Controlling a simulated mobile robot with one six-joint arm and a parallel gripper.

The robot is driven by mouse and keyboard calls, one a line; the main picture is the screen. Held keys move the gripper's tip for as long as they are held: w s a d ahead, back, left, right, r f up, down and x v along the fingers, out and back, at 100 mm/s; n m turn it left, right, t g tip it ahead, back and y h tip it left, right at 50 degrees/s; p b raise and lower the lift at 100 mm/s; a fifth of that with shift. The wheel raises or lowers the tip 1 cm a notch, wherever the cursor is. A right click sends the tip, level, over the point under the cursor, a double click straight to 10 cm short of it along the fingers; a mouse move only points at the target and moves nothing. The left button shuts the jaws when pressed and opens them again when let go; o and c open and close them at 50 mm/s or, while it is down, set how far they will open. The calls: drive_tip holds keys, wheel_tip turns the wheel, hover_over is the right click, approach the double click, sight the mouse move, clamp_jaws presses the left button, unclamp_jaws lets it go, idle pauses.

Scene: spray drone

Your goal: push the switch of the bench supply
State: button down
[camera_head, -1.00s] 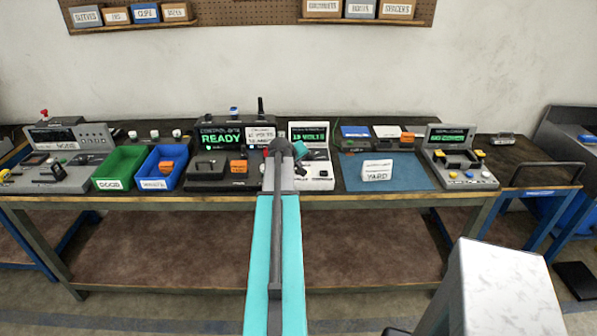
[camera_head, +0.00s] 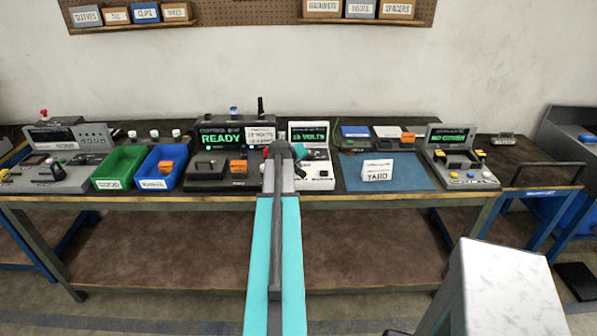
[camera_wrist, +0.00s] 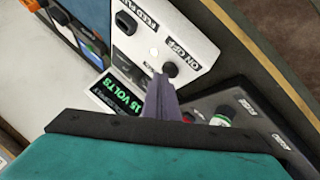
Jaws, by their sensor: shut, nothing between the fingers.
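The bench supply (camera_head: 318,182) is a white sloped box with a green-lit screen (camera_head: 309,136) reading 15 VOLTS, right of my arm on the bench. In the wrist view its white panel (camera_wrist: 192,38) carries a round black switch (camera_wrist: 170,69) beside an ON/OFF label, a small white spot, and another black control (camera_wrist: 126,22) farther up. My gripper (camera_wrist: 162,84) is shut and empty. Its tips appear just below the black switch in the picture; I cannot tell whether they touch it. In the head view my arm hides the fingers and part of the supply.
A dark unit (camera_wrist: 245,120) with a green-and-white knob lies right of my fingers in the wrist view. The control box (camera_head: 221,137) reading READY stands left of the supply. A blue mat (camera_head: 414,175) with a white YARD card (camera_head: 377,170) lies to its right.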

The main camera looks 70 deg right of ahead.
sight(297, 172)
drive_tip(key=shift+f, duration=0.2)
drive_tip(key=shift+r, duration=0.65)
drive_tip(key=shift+r, duration=0.15)
idle(0.3)
wheel_tip(297, 172, up, 6)
drive_tip(key=p, duration=0.3)
idle(0.5)
idle(0.4)
